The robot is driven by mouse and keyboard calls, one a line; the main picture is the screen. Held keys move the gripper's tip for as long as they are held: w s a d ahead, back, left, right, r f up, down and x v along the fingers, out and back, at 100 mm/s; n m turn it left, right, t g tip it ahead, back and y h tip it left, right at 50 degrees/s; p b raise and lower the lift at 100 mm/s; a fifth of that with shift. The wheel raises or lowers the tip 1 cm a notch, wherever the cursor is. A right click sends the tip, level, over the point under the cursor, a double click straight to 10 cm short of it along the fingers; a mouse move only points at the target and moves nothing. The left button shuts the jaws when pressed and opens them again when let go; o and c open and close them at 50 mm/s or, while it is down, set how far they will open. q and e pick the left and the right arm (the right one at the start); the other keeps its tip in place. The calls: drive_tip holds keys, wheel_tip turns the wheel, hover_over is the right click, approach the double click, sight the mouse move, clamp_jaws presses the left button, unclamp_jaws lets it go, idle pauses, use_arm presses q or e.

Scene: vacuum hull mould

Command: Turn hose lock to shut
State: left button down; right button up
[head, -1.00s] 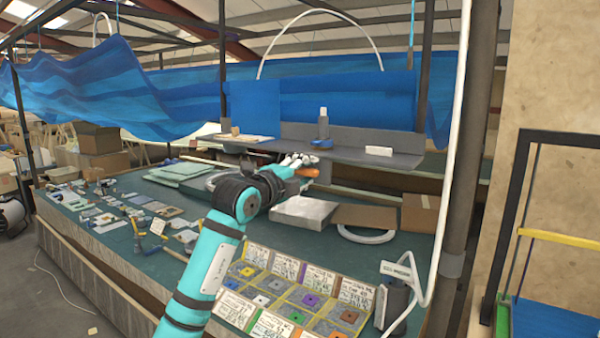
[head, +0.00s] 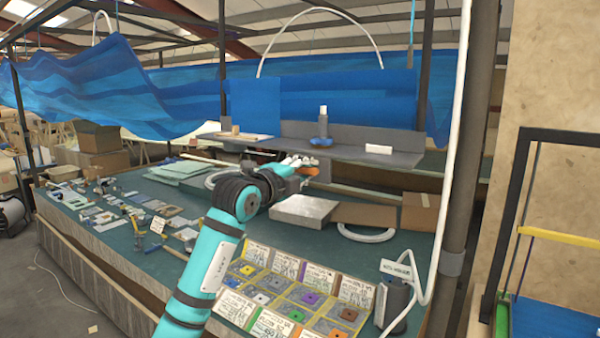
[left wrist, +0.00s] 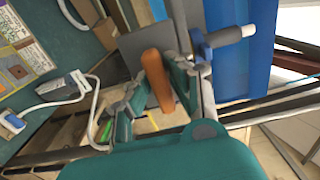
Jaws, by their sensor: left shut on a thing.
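My left gripper (head: 298,163) is shut on an orange, rod-like handle near the grey shelf. In the left wrist view the handle (left wrist: 158,80) stands between the two fingers (left wrist: 155,95). I cannot tell which part is the hose lock, or whether the handle joins the fitting. My right gripper is not in view.
The grey shelf (head: 355,152) carries a small white block (head: 378,149).

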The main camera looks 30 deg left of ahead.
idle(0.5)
use_arm(q)
drive_tip(key=shift+f+m+b, duration=0.1)
drive_tip(key=shift+m+b, duration=0.25)
drive_tip(key=shift+m, duration=1.05)
drive_tip(key=shift+m+b, duration=0.55)
drive_tip(key=shift+m, duration=0.85)
